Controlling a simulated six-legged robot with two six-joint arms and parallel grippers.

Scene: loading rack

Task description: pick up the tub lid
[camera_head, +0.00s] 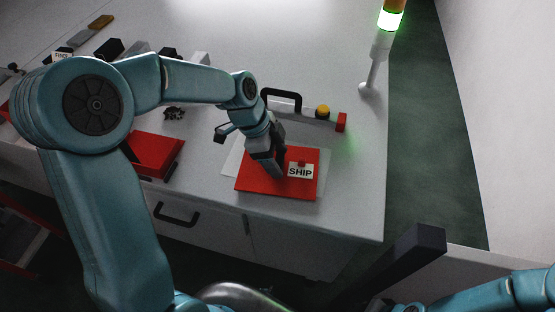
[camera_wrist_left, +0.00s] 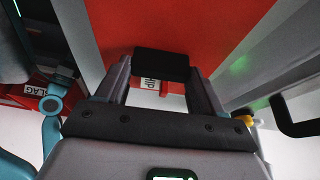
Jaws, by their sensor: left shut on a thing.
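The tub lid (camera_head: 260,187) is a flat red square at the front right of the grey worktop. A white label reading SHIP (camera_head: 300,171) sits on its right part, and the label also shows in the wrist view (camera_wrist_left: 147,86). My left gripper (camera_head: 276,172) reaches down onto the lid, left of the label. In the wrist view, its two fingers are shut on a black block (camera_wrist_left: 161,64), which looks like the lid's grip, against the red surface (camera_wrist_left: 240,25). I cannot tell whether the lid is clear of what lies under it. My right gripper is out of view.
A pale flat sheet or tray (camera_head: 231,162) shows around the lid. Behind stand a black handle (camera_head: 282,94), a yellow button (camera_head: 322,111) and a signal lamp (camera_head: 390,20) lit green. Another red container (camera_head: 157,152) stands left. The worktop's back middle is clear.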

